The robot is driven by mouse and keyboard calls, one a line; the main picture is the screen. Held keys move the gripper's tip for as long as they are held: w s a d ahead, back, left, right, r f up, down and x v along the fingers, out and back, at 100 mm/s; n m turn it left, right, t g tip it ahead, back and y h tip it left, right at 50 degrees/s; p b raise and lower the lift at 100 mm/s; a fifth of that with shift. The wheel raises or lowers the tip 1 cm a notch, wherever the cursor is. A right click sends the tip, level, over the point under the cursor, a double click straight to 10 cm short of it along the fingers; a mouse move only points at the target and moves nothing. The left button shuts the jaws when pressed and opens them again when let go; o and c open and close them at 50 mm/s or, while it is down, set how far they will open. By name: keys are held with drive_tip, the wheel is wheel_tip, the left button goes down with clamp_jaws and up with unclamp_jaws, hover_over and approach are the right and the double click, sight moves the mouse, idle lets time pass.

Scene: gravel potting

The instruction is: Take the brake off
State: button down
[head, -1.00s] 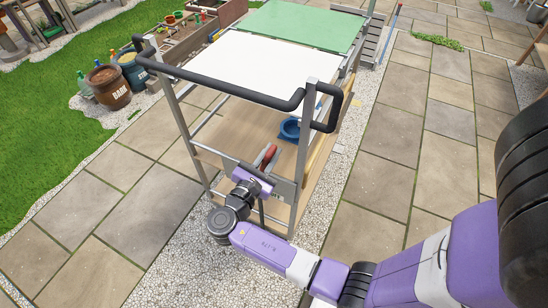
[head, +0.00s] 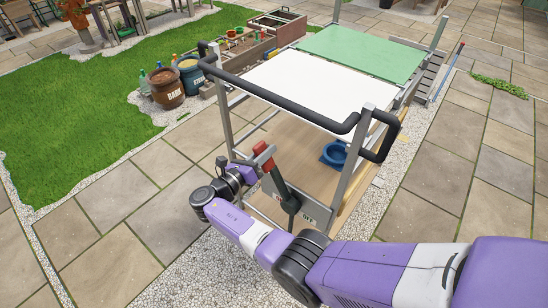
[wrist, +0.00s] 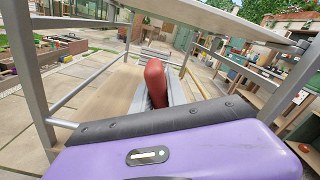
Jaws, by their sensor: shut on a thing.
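The brake lever has a red grip (head: 264,157) on a dark shaft (head: 283,188). It rises from a grey plate at the cart's near end and leans to the left in the head view. The letters "OFF" (head: 307,218) show on the plate, right of the lever's foot. My gripper (head: 252,170) is at the lever's upper part, shut on it. In the wrist view, the red grip (wrist: 155,80) stands up just beyond the dark edge of my gripper (wrist: 155,112). The exact contact of the fingers is hidden.
The cart has a black push bar (head: 290,112) above the lever, metal posts (head: 352,158), a white top (head: 315,88) and a green top (head: 358,52). Paving on the left is clear.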

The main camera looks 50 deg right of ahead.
drive_tip(key=shift+w+f+n, duration=0.3)
drive_tip(key=shift+w, duration=0.05)
drive_tip(key=c, duration=1.3)
unclamp_jaws()
drive_tip(key=shift+w+f, duration=0.1)
drive_tip(key=shift+w, duration=0.05)
drive_tip(key=shift+a, duration=0.15)
drive_tip(key=a, duration=0.3)
drive_tip(key=a+b, duration=0.1)
drive_tip(key=a, duration=0.3)
drive_tip(key=shift+s+a, duration=0.2)
drive_tip(key=shift+a, duration=0.1)
drive_tip(key=shift+a, duration=0.1)
